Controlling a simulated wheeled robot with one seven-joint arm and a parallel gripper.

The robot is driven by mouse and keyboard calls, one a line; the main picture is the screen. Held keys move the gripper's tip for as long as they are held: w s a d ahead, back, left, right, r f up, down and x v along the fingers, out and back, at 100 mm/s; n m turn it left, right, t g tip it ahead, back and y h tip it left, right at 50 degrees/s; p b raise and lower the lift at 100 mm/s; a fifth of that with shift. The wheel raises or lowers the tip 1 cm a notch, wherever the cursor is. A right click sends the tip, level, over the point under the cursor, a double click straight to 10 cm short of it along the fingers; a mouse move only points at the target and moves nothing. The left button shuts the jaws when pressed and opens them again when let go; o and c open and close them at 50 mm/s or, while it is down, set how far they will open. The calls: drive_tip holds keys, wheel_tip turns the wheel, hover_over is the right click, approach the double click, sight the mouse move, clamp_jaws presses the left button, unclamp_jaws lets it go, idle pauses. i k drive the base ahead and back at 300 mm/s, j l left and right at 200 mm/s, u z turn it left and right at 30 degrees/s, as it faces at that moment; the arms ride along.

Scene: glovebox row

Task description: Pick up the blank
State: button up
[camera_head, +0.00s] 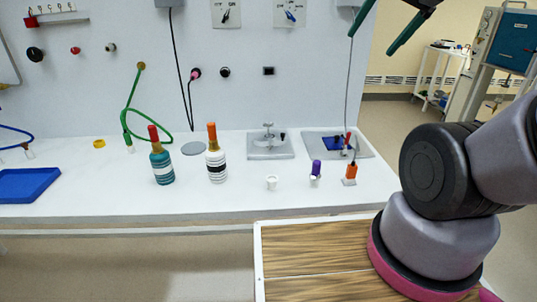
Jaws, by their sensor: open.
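No thing in view is clearly marked as the blank, and I cannot tell which it is. A blue part (334,143) lies on the grey plate (364,152) at the right end. My gripper (371,45) is at the top right, with its two dark green fingers spread and nothing between them. It appears high above the bench's right end, apart from everything there.
Two bottle-shaped things, teal (162,168) and white-banded (215,165), stand mid-bench. A grey fixture (270,147) is behind. A blue tray (28,185) lies at left. Hoses and cables hang from the back panel. A wooden top (310,262) is in front. Bench front is mostly clear.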

sight(315, 175)
drive_tip(key=k+j, duration=0.2)
drive_tip(key=k, duration=0.3)
drive_tip(key=k+j, duration=0.2)
drive_tip(key=k, duration=0.35)
drive_tip(key=k+j, duration=0.15)
drive_tip(key=k, duration=0.35)
drive_tip(key=i+l+z, duration=0.1)
drive_tip(key=z, duration=1.1)
drive_tip(key=i+l, duration=0.1)
drive_tip(key=i, duration=4.75)
drive_tip(key=i+u, duration=0.1)
drive_tip(key=u, duration=0.35)
drive_tip(key=i+l+u, duration=0.1)
drive_tip(key=u, duration=0.3)
drive_tip(key=i+l+u, duration=0.1)
drive_tip(key=u, duration=0.35)
drive_tip(key=i+l+u, duration=0.15)
drive_tip(key=u, duration=2.75)
